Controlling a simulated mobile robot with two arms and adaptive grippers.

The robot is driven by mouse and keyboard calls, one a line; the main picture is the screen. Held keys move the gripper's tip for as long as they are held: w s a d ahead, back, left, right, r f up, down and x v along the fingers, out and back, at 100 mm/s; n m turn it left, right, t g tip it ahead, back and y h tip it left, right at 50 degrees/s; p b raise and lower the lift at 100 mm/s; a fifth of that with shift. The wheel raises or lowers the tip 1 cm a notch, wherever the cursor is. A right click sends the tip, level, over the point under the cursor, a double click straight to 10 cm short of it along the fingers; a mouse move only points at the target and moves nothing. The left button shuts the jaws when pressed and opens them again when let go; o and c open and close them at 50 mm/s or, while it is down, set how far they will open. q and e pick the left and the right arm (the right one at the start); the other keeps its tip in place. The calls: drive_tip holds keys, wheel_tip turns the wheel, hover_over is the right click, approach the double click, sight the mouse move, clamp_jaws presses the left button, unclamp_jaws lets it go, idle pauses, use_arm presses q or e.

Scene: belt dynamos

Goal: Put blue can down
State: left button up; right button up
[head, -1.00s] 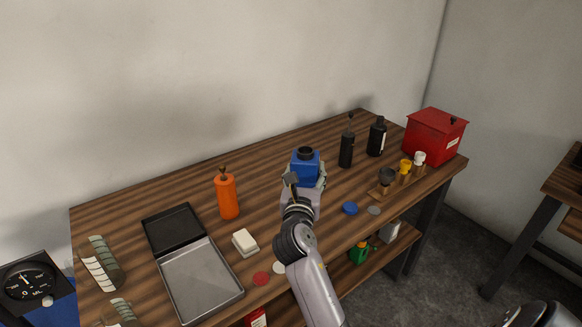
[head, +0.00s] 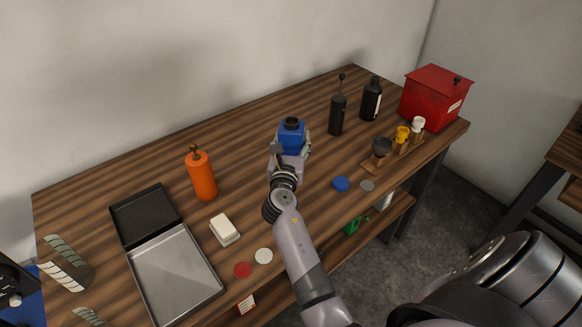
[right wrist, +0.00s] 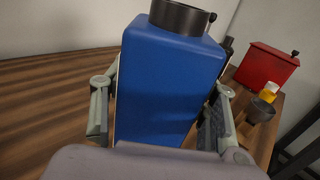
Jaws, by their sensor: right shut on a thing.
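The blue can (head: 291,134) has a black cap and is upright at the middle of the wooden table (head: 240,145). My right gripper (head: 290,152) is shut on it, with a finger on each side. In the right wrist view the can (right wrist: 168,85) fills the middle, between the fingers of the gripper (right wrist: 160,115). Its bottom is hidden by my gripper, so I cannot tell whether it touches the table. My left gripper is not in view.
An orange bottle (head: 202,176) and an open metal tray (head: 175,272) stand to the left. Black bottles (head: 338,115) and a red box (head: 434,98) are to the right. A blue disc (head: 341,184) lies near the front edge. The table behind the can is clear.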

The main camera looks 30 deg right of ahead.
sight(292, 153)
drive_tip(key=shift+w+d+f, duration=0.1)
drive_tip(key=shift+f, duration=0.55)
drive_tip(key=shift+w+d+f, duration=0.1)
drive_tip(key=shift+f, duration=0.5)
wheel_tip(292, 153, down, 2)
drive_tip(key=shift+f+b, duration=0.1)
drive_tip(key=shift+b, duration=0.4)
wheel_tip(292, 153, down, 4)
drive_tip(key=shift+r+b, duration=0.1)
drive_tip(key=shift+b, duration=0.45)
drive_tip(key=shift+s, duration=0.1)
drive_tip(key=o, duration=1.2)
drive_tip(key=shift+f, duration=0.3)
drive_tip(key=shift+c, duration=0.2)
drive_tip(key=o, duration=0.5)
drive_tip(key=shift+r, duration=0.1)
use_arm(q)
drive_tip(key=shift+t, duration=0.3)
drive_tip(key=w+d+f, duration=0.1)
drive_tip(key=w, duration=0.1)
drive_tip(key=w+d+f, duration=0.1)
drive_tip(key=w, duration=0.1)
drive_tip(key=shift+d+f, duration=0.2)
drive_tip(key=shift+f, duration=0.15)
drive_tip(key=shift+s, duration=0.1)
